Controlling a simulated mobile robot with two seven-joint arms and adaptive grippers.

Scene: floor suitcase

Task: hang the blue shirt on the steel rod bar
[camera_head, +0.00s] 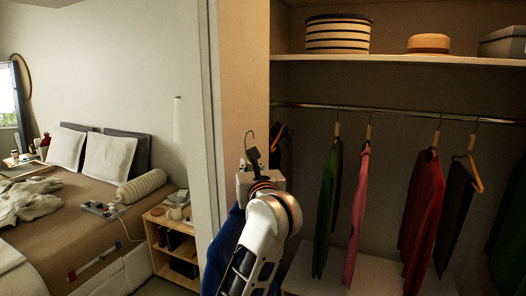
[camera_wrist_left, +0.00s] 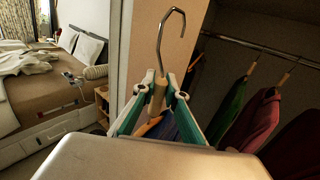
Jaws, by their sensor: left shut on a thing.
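The blue shirt (camera_head: 221,248) hangs below my left gripper (camera_head: 254,158), partly hidden behind my arm in the head view. Its hanger has a steel hook (camera_wrist_left: 172,30) and a wooden neck (camera_wrist_left: 157,97). My left gripper is shut on the hanger's neck, and the hook points up, free of any bar. The steel rod bar (camera_head: 390,111) runs across the closet to the right of the gripper. It also shows at the upper right in the left wrist view (camera_wrist_left: 262,48). My right gripper is not in view.
Green (camera_head: 328,205), pink (camera_head: 357,205) and red (camera_head: 422,215) garments hang on the bar, with dark ones further right. A shelf (camera_head: 400,60) above holds a striped box and a hat. The closet's side panel (camera_head: 240,80) stands close to the gripper. A bed is at left.

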